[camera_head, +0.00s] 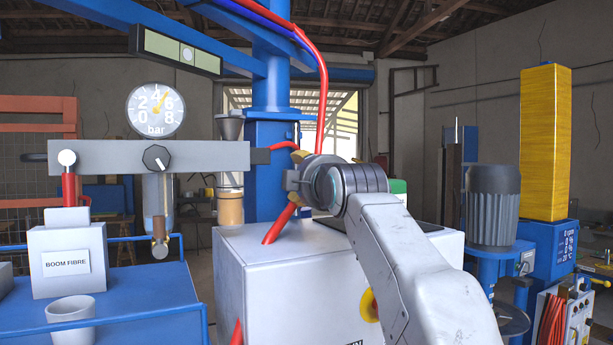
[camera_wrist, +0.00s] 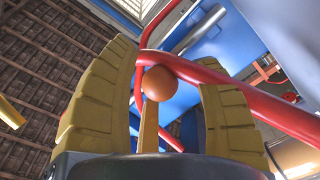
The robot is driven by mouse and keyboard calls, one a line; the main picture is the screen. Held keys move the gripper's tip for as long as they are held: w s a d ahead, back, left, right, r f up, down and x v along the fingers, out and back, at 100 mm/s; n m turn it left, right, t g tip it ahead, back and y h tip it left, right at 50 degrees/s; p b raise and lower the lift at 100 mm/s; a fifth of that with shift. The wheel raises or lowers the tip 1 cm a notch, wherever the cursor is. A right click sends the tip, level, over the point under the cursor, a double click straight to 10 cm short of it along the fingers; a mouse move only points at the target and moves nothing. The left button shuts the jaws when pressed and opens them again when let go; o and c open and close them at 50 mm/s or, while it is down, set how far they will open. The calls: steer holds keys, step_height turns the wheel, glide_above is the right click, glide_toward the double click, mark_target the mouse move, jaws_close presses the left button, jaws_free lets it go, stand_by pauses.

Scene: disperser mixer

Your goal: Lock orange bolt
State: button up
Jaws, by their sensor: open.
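In the wrist view, a round orange knob (camera_wrist: 158,83) on a thin tan stem appears between the two ribbed yellow fingers of my gripper (camera_wrist: 165,95). I take this knob for the orange bolt. The fingers are apart, with gaps on both sides of the knob, and neither visibly touches it. In the head view, my gripper (camera_head: 293,178) is in front of the blue column (camera_head: 270,140), beside the red hose. The orange knob cannot be made out in the head view, where my wrist and gripper cover that area.
A grey bar with a pressure gauge (camera_head: 155,109) is left of my gripper. A white cabinet (camera_head: 290,285) stands below. A motor (camera_head: 493,205) is at right.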

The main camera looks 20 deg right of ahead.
steer(key=shift+o, duration=0.2)
jaws_close()
step_height(320, 180, up, 4)
steer(key=p, duration=0.3)
steer(key=shift+s+f+p, duration=0.1)
steer(key=shift+p, duration=0.25)
steer(key=c, duration=0.6)
jaws_free()
steer(key=o, duration=0.6)
steer(key=shift+f, duration=0.15)
steer(key=shift+c, duration=0.2)
